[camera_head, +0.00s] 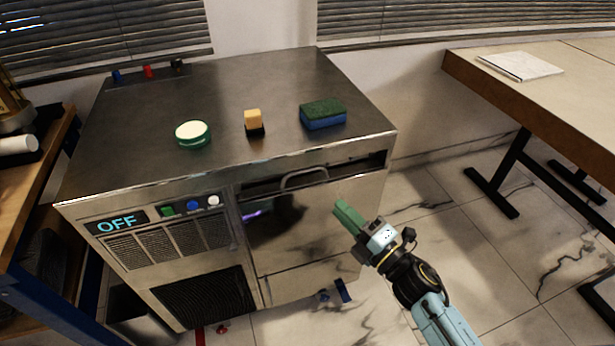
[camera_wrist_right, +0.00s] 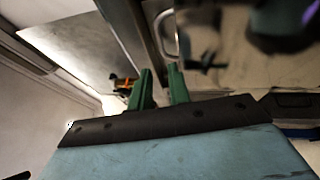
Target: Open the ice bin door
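The ice bin door (camera_head: 310,222) is the steel front panel on the right half of the ice machine (camera_head: 240,90). A dark gap runs along its top edge; I cannot tell whether it stands slightly ajar. Its curved metal handle (camera_head: 303,178) is at the top and also shows in the right wrist view (camera_wrist_right: 160,38). My right gripper (camera_head: 345,214) is in front of the door's right side, below and right of the handle. Its green fingers are apart and empty in the right wrist view (camera_wrist_right: 162,88). My left gripper is not in view.
On the machine's top are a round green-and-white container (camera_head: 193,133), a yellow-and-black block (camera_head: 254,122) and a green-and-blue sponge (camera_head: 323,114). The display (camera_head: 117,225) reads OFF. A table (camera_head: 560,85) stands at right, a wooden-topped bench (camera_head: 32,185) at left.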

